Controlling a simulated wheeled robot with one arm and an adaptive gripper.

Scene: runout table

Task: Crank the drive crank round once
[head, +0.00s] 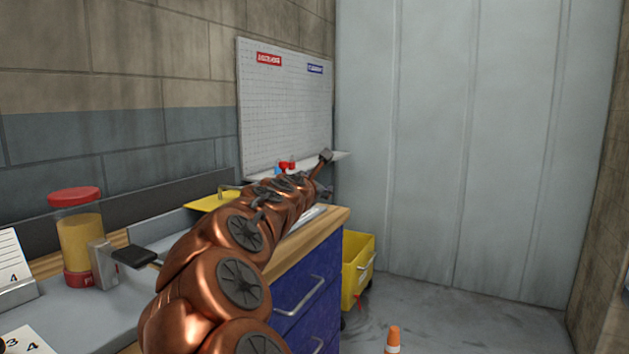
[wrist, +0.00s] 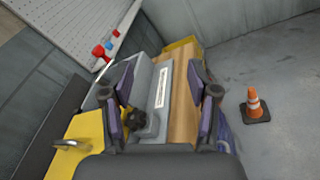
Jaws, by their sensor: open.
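In the wrist view, a dark knob (wrist: 135,120), which looks like the drive crank's handle, sits beside a grey housing (wrist: 150,122) on the bench. It lies between my gripper's fingers, nearer the left one; I cannot tell whether they touch it. My gripper (wrist: 161,72) is open, its two purple-and-black fingers wide apart above the housing and the wooden bench edge. Nothing is held. The crank's arm and shaft are not clearly visible. In the head view, my copper arm reaches over the bench and hides the knob.
A yellow plate with a metal handle (head: 213,201) lies on the bench (head: 322,221). A red-lidded jar (head: 80,238) and black-ended lever (head: 133,257) stand at left. Red and blue knobs (wrist: 104,50) sit near the wall board. A yellow bin (head: 358,262) and cone (head: 393,340) stand on the floor.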

